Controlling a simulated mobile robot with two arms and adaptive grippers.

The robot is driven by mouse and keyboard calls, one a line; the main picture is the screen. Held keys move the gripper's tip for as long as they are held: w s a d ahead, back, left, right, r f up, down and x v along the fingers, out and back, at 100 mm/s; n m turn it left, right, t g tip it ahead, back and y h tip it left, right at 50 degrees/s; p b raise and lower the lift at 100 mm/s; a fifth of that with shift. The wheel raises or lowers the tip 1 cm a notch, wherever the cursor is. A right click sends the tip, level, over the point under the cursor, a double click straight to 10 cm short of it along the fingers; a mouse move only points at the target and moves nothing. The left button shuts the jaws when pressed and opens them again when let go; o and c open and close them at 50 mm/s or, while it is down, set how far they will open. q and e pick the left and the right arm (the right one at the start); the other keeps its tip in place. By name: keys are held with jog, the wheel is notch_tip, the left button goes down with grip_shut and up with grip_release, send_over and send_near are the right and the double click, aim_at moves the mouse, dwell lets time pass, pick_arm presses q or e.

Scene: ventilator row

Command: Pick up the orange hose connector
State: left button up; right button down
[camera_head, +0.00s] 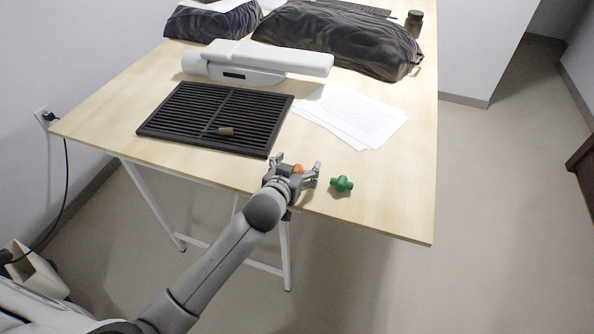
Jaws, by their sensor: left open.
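The orange hose connector (297,169) shows as a small orange patch at the front of the wooden table, at my left gripper. My left gripper (297,165) is open, with its fingers spread to either side of the orange patch. The gripper hides most of the connector, and I cannot tell whether the fingers touch it. A green connector (341,184) lies on the table just to the right of the gripper. My right gripper is not in view.
The wooden table (400,190) holds a black slatted grille (190,135) with a small brown piece (225,131) on it. White papers (352,116), a white device (258,62), dark draped bundles (340,40) and a dark jar (414,22) lie behind. The right front is clear.

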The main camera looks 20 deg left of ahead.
pick_arm(q)
jog(key=c, duration=0.9)
jog(key=shift+w+r, duration=0.1)
jog(key=shift+r, duration=0.55)
jog(key=s+a+r, duration=0.4)
jog(key=s+r, duration=0.8)
jog(key=s, duration=0.2)
jog(key=w+r, duration=0.1)
jog(key=r, duration=0.3)
jog(key=w+d+r, duration=0.1)
jog(key=w+r, duration=0.1)
jog(key=r, duration=0.2)
jog(key=w+d+r, duration=0.1)
jog(key=w+r, duration=0.1)
jog(key=r, duration=0.2)
jog(key=shift+w+d+r, duration=0.1)
jog(key=shift+w+d, duration=0.05)
jog(key=shift+w, duration=0.05)
